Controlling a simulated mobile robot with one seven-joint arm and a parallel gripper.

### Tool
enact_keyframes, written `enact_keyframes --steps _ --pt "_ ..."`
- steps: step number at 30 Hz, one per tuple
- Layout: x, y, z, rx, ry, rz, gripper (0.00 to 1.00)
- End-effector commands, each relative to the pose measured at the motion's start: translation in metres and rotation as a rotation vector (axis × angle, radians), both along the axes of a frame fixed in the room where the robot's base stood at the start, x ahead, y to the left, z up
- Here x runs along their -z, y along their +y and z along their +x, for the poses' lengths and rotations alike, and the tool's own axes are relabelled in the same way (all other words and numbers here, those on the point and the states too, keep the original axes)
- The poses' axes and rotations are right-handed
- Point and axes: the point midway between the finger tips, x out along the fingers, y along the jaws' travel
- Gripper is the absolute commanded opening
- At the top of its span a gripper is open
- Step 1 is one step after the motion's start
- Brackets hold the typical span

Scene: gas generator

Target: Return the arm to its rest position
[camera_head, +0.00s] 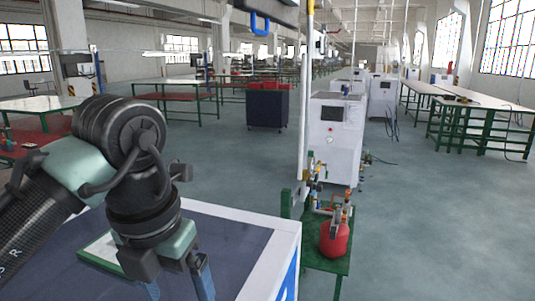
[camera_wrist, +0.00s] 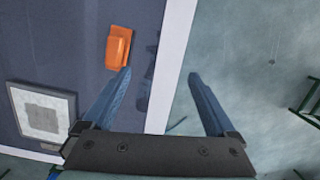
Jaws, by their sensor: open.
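My gripper (camera_wrist: 160,95) is open, with its two blue fingers apart and nothing between them in the wrist view. In the head view, my arm bends at the left and my gripper (camera_head: 178,285) points down near the dark blue surface with a white edge (camera_head: 255,240). In the wrist view, that surface's white edge (camera_wrist: 172,70) runs below the gap between the fingers. An orange object (camera_wrist: 118,46) lies on the surface by the left finger.
A framed grey panel (camera_wrist: 42,115) lies on the dark surface. A red canister (camera_head: 335,240) stands on a green stand (camera_head: 322,270) to the right. White machines (camera_head: 335,130) and green-legged tables (camera_head: 470,105) stand beyond. The grey floor (camera_head: 420,220) at the right is clear.

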Motion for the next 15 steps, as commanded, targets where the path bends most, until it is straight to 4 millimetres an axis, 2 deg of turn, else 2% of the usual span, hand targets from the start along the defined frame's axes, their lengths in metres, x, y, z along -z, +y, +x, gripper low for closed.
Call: enact_keyframes --steps 1,4,8,11,12,15 --pt "-0.002 -0.017 0.011 -0.032 -0.053 -0.032 0.92" --pt "-0.012 -0.049 0.031 -0.120 -0.166 -0.111 0.92" --pt "-0.035 -0.097 0.057 -0.255 -0.321 -0.277 0.92" --pt "-0.064 -0.140 0.073 -0.390 -0.441 -0.483 0.92" --pt "-0.079 -0.157 0.078 -0.449 -0.481 -0.588 0.92" --pt "-0.120 -0.193 0.083 -0.603 -0.547 -0.877 0.92"
